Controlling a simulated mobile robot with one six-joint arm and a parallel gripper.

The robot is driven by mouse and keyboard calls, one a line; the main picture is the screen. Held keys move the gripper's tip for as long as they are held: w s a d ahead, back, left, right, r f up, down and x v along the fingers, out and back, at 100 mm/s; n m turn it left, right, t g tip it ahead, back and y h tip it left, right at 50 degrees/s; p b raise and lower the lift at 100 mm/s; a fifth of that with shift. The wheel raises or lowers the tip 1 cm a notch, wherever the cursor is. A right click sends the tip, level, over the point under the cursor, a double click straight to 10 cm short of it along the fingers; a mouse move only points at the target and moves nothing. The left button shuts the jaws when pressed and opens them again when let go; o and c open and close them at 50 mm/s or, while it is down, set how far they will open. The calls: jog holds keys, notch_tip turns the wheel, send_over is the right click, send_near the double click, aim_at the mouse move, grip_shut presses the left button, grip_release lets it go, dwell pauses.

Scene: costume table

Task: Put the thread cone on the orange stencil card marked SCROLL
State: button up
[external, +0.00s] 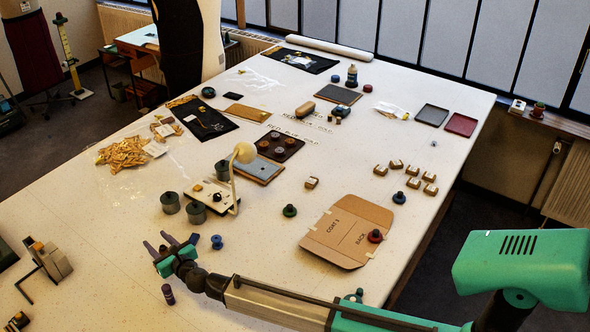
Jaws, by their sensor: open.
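My gripper (170,243) is open at the near left of the white table, with nothing seen between its fingers. I cannot tell for sure which item is the thread cone. A dark blue, cone-like item (352,76) stands upright at the far side of the table, well away from my gripper. A flat orange-brown card (247,112) lies beyond the middle of the table; any marking on it is too small to read, so I cannot tell whether it is the SCROLL card.
Near my gripper are a blue spool (216,242), a purple spool (168,293) and grey-green cylinders (196,212).

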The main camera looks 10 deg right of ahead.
jog(key=b+v, duration=0.1)
jog(key=v, duration=1)
jog(key=shift+s+b, duration=0.2)
jog(key=shift+b, duration=0.1)
jog(key=shift+d, duration=0.1)
dwell(0.7)
